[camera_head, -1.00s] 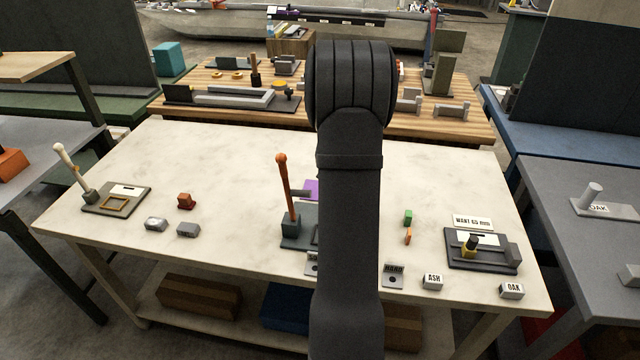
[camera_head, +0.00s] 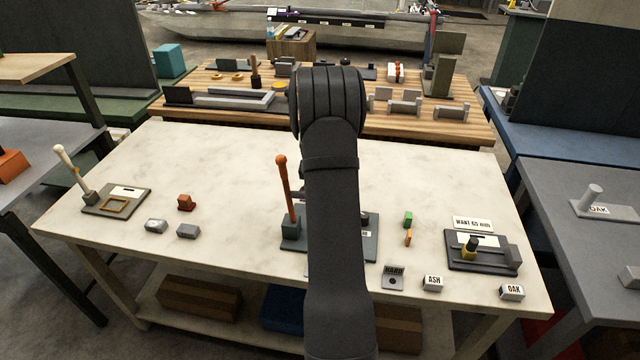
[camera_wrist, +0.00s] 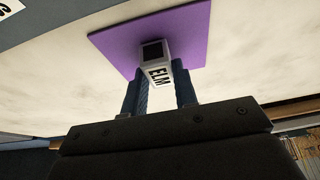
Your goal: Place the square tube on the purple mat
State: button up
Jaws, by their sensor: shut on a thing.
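The square tube (camera_wrist: 156,72) is between the two fingers of my gripper (camera_wrist: 160,84) in the wrist view. It is pale, has a dark square end and carries the letters ELM on one face. My gripper is shut on it. The purple mat (camera_wrist: 195,38) lies behind the tube in the wrist view, and the tube's far end overlaps it in the picture. I cannot tell whether the tube touches the mat. In the head view my arm hides the gripper, the tube and almost all of the mat.
An upright orange-topped lever (camera_head: 285,185) stands just left of my arm on the pale table (camera_head: 225,155). Small green (camera_head: 408,218) and orange (camera_head: 408,237) pieces and blocks marked ASH (camera_head: 433,283) and OAK (camera_head: 512,291) lie to the right. The table's left middle is clear.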

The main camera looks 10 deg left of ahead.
jog(key=shift+f, duration=0.15)
jog(key=o, duration=1)
jog(key=v, duration=1.2)
jog(key=shift+s, duration=0.1)
jog(key=x, duration=1.2)
jog(key=shift+f, duration=0.1)
jog(key=shift+r, duration=1.3)
